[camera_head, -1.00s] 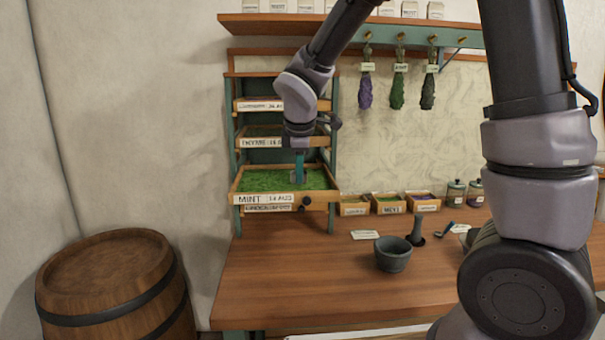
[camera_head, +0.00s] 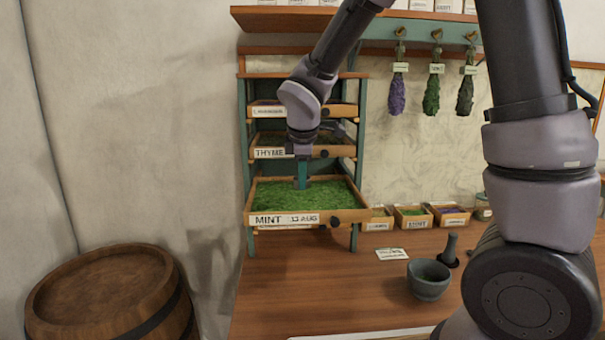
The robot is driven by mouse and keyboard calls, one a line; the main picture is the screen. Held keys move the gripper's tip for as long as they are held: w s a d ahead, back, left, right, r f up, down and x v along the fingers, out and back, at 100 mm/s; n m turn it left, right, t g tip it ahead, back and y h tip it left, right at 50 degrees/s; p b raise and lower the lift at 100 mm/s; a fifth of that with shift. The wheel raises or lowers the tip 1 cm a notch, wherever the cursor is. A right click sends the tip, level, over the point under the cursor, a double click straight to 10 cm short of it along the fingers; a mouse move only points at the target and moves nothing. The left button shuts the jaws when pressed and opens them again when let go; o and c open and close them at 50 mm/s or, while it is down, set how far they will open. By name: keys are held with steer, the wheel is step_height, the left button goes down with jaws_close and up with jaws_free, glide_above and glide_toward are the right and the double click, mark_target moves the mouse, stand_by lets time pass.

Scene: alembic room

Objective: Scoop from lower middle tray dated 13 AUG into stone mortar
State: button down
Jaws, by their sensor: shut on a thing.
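The lower middle tray (camera_head: 290,220) is pulled out of the rack toward me. Its label reads MINT 13 AUG, and chopped green herb (camera_head: 330,195) fills it. My gripper (camera_head: 302,184) points straight down over the back middle of this tray, its tip at the herb. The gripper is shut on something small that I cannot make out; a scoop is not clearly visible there. The grey stone mortar (camera_head: 428,281) stands upright on the table to the right, and its inside looks empty. A dark pestle (camera_head: 450,252) stands behind it.
Trays labelled THYME (camera_head: 271,153) and another above sit in the rack (camera_head: 360,125) over the mint. Small herb boxes (camera_head: 411,216) line the table's back. A card (camera_head: 393,254) lies before them. A barrel (camera_head: 105,285) is at lower left. The table front is clear.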

steer(key=shift+f, duration=2.85)
steer(key=shift+f, duration=0.1)
steer(key=shift+d, duration=0.15)
steer(key=shift+d, duration=1.05)
step_height(320, 180, up, 6)
steer(key=shift+s, duration=0.1)
